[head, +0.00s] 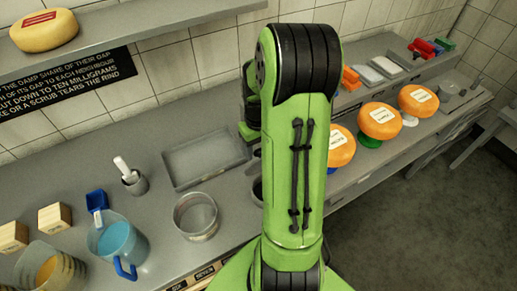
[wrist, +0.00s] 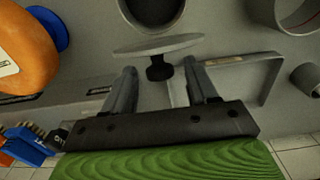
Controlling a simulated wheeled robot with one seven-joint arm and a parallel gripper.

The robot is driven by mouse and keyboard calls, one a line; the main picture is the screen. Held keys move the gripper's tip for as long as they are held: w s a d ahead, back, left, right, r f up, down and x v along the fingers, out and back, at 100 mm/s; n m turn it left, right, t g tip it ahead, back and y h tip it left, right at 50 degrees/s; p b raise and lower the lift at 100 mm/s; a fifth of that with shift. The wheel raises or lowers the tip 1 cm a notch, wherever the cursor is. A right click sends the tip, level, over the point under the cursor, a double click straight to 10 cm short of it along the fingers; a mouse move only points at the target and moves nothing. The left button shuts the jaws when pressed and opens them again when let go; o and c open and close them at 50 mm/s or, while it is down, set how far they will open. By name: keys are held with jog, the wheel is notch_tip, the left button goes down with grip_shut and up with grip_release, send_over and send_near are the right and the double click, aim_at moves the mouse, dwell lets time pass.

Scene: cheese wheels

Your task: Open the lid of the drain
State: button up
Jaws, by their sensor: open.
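In the wrist view a thin grey round lid (wrist: 158,46) shows nearly edge-on, with a black knob (wrist: 158,69) towards me. My gripper (wrist: 164,77) is open, with its two fingertips on either side of the knob and gaps between. Nothing is held. Just beyond the lid is a round grey vessel with a dark inside (wrist: 152,9), cut by the frame edge; I cannot tell whether it is the drain. In the head view my arm hides the gripper and the lid. A dark round rim (head: 257,190) shows partly beside my arm.
A shallow grey tray (head: 205,158) and a round metal pot (head: 196,217) stand left of my arm. A blue jug (head: 118,245) is further left. Orange cheese wheels (head: 379,121) stand on the right. A shelf (head: 130,30) runs above the counter.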

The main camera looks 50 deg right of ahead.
jog(key=shift+w+d+f, duration=0.1)
jog(key=shift+f, duration=0.15)
grip_shut()
jog(key=shift+w+r+g+p, duration=0.25)
jog(key=shift+w+g+p, duration=0.05)
jog(key=shift+p, duration=0.5)
jog(key=shift+w+d+f+g, duration=0.15)
jog(key=shift+w, duration=0.25)
jog(key=shift+w+d+f+g, duration=0.1)
jog(key=shift+w+f+g, duration=0.05)
jog(key=shift+w, duration=0.25)
jog(key=shift+c, duration=2)
grip_release()
jog(key=o, duration=0.4)
jog(key=shift+w+f, duration=0.1)
jog(key=shift+w, duration=0.05)
